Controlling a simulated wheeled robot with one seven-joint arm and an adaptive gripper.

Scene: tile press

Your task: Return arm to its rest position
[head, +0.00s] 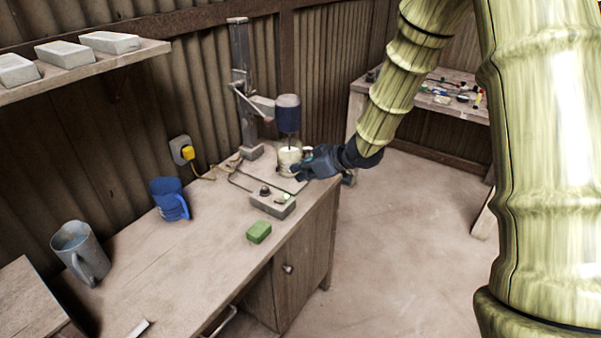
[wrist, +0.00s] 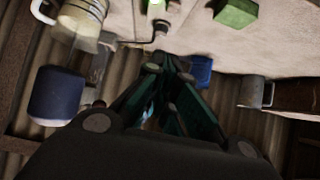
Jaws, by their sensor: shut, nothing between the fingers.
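My arm reaches in from the right in the head view, and my gripper (head: 300,172) is low beside the press at the far end of the workbench (head: 135,265). The gripper is shut and holds nothing. In the wrist view my gripper (wrist: 165,65) shows with its dark fingers closed together. The press has a tall grey column (head: 240,85), a dark blue cylinder (head: 288,114) and a cream cup-like vessel (head: 289,157) below it. The gripper overlaps the vessel's right edge in the head view; I cannot tell whether they touch.
A grey control box (head: 272,205) and a green block (head: 259,232) lie near the bench's front edge. A shelf (head: 85,68) holds pale bricks. Open floor (head: 400,240) lies right of the bench.

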